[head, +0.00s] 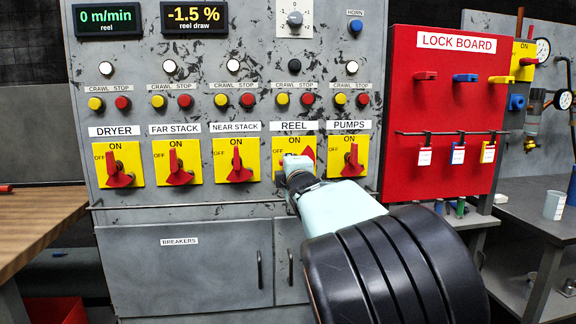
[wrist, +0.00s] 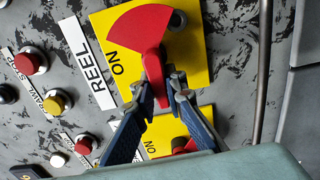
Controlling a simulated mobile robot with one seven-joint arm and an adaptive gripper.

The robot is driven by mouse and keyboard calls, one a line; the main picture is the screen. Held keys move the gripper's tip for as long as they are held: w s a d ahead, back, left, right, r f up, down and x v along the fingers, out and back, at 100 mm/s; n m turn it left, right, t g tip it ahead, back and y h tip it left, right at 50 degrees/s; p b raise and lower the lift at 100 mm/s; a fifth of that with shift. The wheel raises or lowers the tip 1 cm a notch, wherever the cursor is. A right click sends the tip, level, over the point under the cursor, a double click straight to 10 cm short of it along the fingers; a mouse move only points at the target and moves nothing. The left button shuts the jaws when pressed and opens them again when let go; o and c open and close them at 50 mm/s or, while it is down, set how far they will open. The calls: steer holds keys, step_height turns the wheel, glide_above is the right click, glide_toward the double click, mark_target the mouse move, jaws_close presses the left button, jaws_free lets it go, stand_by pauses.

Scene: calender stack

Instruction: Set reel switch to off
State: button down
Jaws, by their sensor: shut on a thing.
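The reel switch is a red rotary handle on a yellow plate under the REEL label. In the head view my gripper (head: 291,168) covers most of it, and a red part (head: 308,156) shows to the right of the fingers. In the wrist view the red handle (wrist: 141,27) has a wide fan-shaped part and a narrower grip part. My gripper (wrist: 161,80) is shut on that narrower part, one finger on each side. The OFF mark shows left of the fingers in the head view.
The pumps switch (head: 352,162) stands close on the right and the near stack switch (head: 238,165) on the left. Far stack (head: 177,165) and dryer (head: 117,175) switches are further left. A rail (head: 190,204) runs below. The red lock board (head: 449,108) is at the right.

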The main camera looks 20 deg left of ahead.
steer(key=c, duration=2)
jaws_free()
steer(key=shift+o, duration=0.2)
steer(key=v, duration=1.2)
steer(key=shift+s, duration=0.1)
